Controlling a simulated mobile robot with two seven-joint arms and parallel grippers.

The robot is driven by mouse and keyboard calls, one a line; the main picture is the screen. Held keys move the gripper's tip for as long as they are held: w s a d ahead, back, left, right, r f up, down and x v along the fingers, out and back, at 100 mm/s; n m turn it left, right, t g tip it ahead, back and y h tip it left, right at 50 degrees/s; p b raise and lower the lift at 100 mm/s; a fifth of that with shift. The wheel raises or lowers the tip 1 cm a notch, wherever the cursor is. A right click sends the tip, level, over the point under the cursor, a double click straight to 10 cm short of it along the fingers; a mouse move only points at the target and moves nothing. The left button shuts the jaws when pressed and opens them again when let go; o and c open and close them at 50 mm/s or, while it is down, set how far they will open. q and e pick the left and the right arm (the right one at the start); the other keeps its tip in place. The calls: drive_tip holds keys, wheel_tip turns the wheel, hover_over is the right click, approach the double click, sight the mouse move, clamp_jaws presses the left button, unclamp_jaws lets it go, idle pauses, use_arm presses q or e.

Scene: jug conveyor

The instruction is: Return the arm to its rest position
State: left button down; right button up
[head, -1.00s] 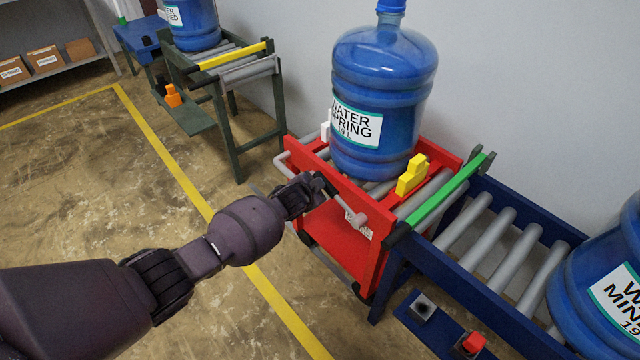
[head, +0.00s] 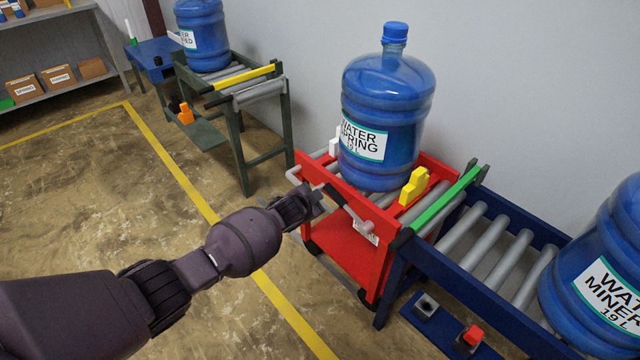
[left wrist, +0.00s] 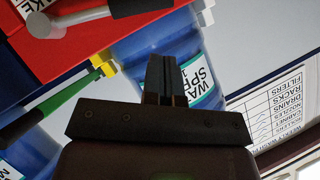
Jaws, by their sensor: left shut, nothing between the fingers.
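My left arm comes in from the left in the head view, and its gripper (head: 318,194) is by the near side of the red cart (head: 345,245), close to the cart's grey push handle (head: 330,205). In the left wrist view my left gripper (left wrist: 164,60) is shut with nothing between its fingers. Whether it touches the handle is hard to tell. A blue water jug labelled "Water Spring" (head: 390,100) stands upright on the cart's rollers. The jug also shows behind the fingers in the left wrist view (left wrist: 135,50). My right gripper is not in view.
A blue roller conveyor (head: 500,265) with another jug (head: 600,285) adjoins the cart at the right, past a green bar (head: 445,200). A dark green roller stand (head: 235,135) with a jug (head: 203,35) is behind left. Open floor with yellow lines (head: 180,165) lies at left.

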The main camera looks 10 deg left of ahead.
use_arm(q)
drive_tip(key=d+r+h, duration=0.1)
drive_tip(key=d+r, duration=0.4)
drive_tip(key=r, duration=0.3)
drive_tip(key=s+r+n+t, duration=0.2)
drive_tip(key=s+n, duration=0.1)
drive_tip(key=s, duration=0.5)
drive_tip(key=s+a+f+n+g+y, duration=0.1)
drive_tip(key=s+a, duration=0.4)
drive_tip(key=s, duration=0.7)
drive_tip(key=s+a+f+n+g+y+p, duration=0.1)
drive_tip(key=s+a, duration=0.5)
drive_tip(key=s, duration=0.7)
drive_tip(key=s+a+f+n+g+y+p, duration=0.1)
drive_tip(key=s+a+f+n, duration=0.4)
drive_tip(key=s, duration=0.7)
drive_tip(key=shift+s+a+f+y, duration=0.15)
drive_tip(key=shift+s+f+y, duration=0.25)
drive_tip(key=shift+f+y, duration=0.35)
